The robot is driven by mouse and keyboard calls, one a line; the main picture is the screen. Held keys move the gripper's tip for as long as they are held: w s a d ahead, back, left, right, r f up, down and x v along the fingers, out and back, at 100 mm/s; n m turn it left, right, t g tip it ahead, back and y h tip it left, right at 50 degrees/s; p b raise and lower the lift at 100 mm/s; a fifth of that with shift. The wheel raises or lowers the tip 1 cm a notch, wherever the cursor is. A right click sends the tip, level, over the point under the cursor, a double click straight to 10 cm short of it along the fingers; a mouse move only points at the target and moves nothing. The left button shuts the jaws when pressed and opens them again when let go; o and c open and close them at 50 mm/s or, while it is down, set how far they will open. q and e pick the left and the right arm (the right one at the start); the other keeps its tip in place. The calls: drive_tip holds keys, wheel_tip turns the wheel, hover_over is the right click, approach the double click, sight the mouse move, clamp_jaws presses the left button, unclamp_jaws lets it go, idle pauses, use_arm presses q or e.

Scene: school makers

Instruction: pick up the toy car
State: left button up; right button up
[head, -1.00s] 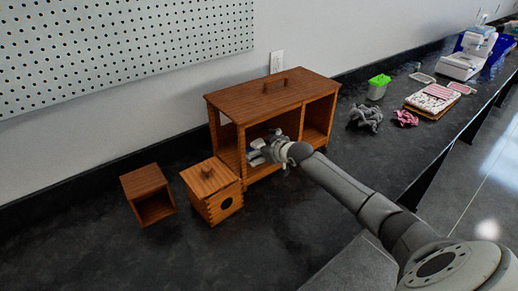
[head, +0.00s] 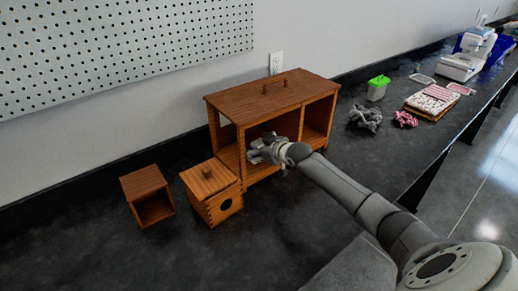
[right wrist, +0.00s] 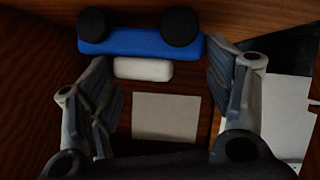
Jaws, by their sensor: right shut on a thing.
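The toy car (right wrist: 140,43) shows in the right wrist view at the top, with a blue body, two black wheels and a white part (right wrist: 143,69) below the blue. It is wheels-up in that picture. My right gripper (head: 262,152) is in the front left opening of the wooden cabinet (head: 240,103) in the head view, where the car is hidden by the fingers. In the wrist view my right gripper (right wrist: 163,85) has its fingers on either side of the car's near part and is shut on it; the exact contact is hard to see. My left gripper is not in view.
A small lidded wooden box (head: 212,190) and an open wooden box (head: 149,194) stand left of the cabinet on the dark counter (head: 265,240). Grey cloth (head: 366,117), a green-lidded container (head: 378,87) and a sewing machine (head: 470,55) are at the right. The front counter is clear.

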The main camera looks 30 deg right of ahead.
drive_tip(key=shift+r, duration=0.45)
wheel_tip(320, 180, up, 3)
drive_tip(key=shift+f+b, duration=0.1)
drive_tip(key=shift+b, duration=0.25)
drive_tip(key=s+b, duration=0.1)
drive_tip(key=s, duration=1.7)
